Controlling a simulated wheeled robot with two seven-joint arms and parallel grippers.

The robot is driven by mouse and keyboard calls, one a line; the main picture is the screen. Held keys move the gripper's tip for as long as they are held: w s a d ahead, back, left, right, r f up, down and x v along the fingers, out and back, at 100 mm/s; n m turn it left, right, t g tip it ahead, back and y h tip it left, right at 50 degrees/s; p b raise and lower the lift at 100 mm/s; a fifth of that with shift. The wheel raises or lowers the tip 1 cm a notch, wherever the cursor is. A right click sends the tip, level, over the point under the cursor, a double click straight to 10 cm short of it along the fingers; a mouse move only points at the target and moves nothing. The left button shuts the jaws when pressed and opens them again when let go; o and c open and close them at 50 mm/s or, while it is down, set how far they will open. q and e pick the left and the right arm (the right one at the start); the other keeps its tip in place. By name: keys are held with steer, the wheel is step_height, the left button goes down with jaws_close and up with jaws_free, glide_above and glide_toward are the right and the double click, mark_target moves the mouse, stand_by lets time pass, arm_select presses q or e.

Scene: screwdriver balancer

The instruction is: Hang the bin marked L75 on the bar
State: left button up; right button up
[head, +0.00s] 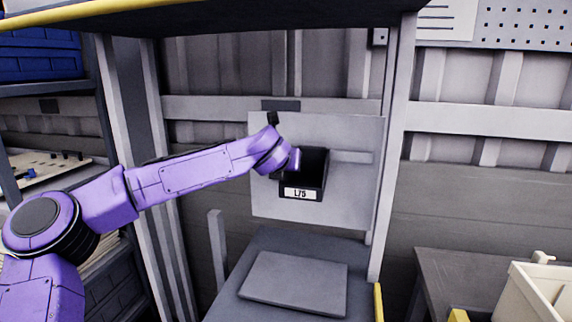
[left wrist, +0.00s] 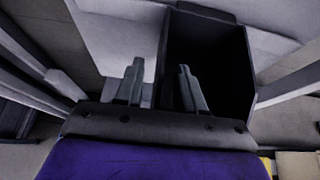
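The black bin marked L75 (head: 302,174) is upright against a pale grey panel, its white label facing me. A light horizontal bar (head: 352,157) on the panel shows to the right of the bin; the bin hides the bar behind it, so I cannot tell whether its back is hooked on. In the left wrist view, the fingers of my left gripper (left wrist: 160,68) are apart, at either side of the bin's left wall. The bin's dark inside (left wrist: 215,60) looks empty. In the head view my wrist hides the fingers. My right gripper is out of view.
The pale panel (head: 350,195) stands between upright posts. A grey block (head: 294,284) lies on the surface below. A yellow-edged shelf (head: 200,15) is overhead. A cream crate (head: 538,292) sits on a dark table at the lower right.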

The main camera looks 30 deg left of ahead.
arm_select(q)
steer(key=shift+s+d+r, duration=0.1)
steer(key=shift+s+r, duration=0.1)
steer(key=shift+s, duration=0.2)
steer(key=b+v, duration=0.3)
steer(key=v, duration=0.6)
steer(key=shift+s, duration=0.25)
steer(key=shift+d+r, duration=0.1)
steer(key=shift+r, duration=0.05)
